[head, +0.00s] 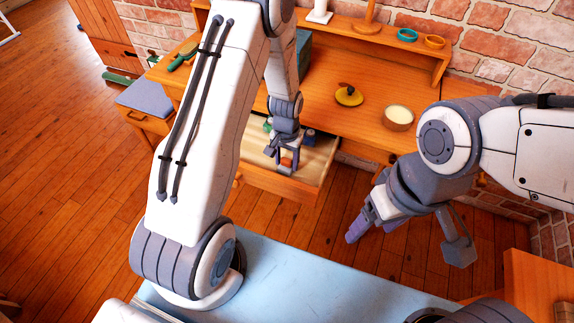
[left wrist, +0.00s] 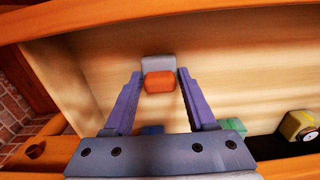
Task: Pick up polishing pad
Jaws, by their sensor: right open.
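A small block, orange on one side and grey on the other, lies in the open drawer (head: 250,177); it is likely the polishing pad (left wrist: 160,82). In the head view it is a small orange patch (head: 286,163) at my left gripper (head: 286,165). In the left wrist view, the fingers of my left gripper (left wrist: 159,80) stand apart on either side of the block, with slim gaps at the tips. Its underside is hidden. My right gripper (head: 368,228) is open and empty, to the right of the drawer, over the floor.
A wooden desk (head: 325,125) stands above the drawer, carrying a yellow disc with a dark knob (head: 348,96) and a round pot (head: 398,117). A green item (left wrist: 232,125) and a yellowish item (left wrist: 298,124) are near my left gripper. The drawer walls are close.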

